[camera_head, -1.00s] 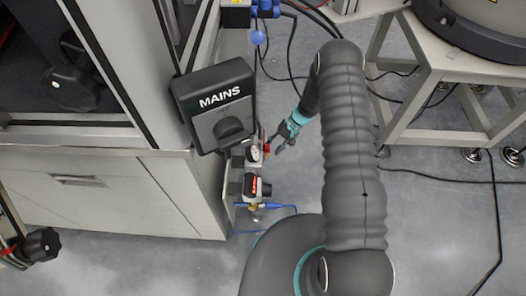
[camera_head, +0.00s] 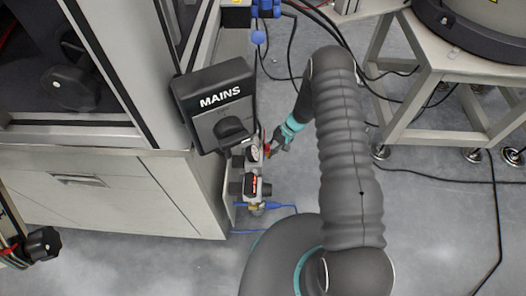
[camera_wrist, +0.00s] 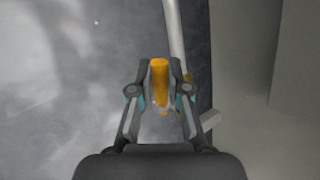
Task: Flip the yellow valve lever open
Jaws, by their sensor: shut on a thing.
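The yellow valve lever (camera_wrist: 159,76) stands between the two fingers of my gripper (camera_wrist: 159,96) in the wrist view. The fingers are shut on it, and its rounded end shows between and beyond the fingertips. In the head view my gripper (camera_head: 273,149) is at the right side of the valve and gauge assembly (camera_head: 252,155), below the MAINS switch box. The lever cannot be made out there, and its pivot is hidden.
The black MAINS box (camera_head: 216,100) juts from the cabinet (camera_head: 130,195) just left of my gripper. A blue hose (camera_head: 284,207) runs below the valve assembly. A grey stand (camera_head: 430,85) and loose black cables lie to the right. A pale pipe (camera_wrist: 174,35) passes near the lever.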

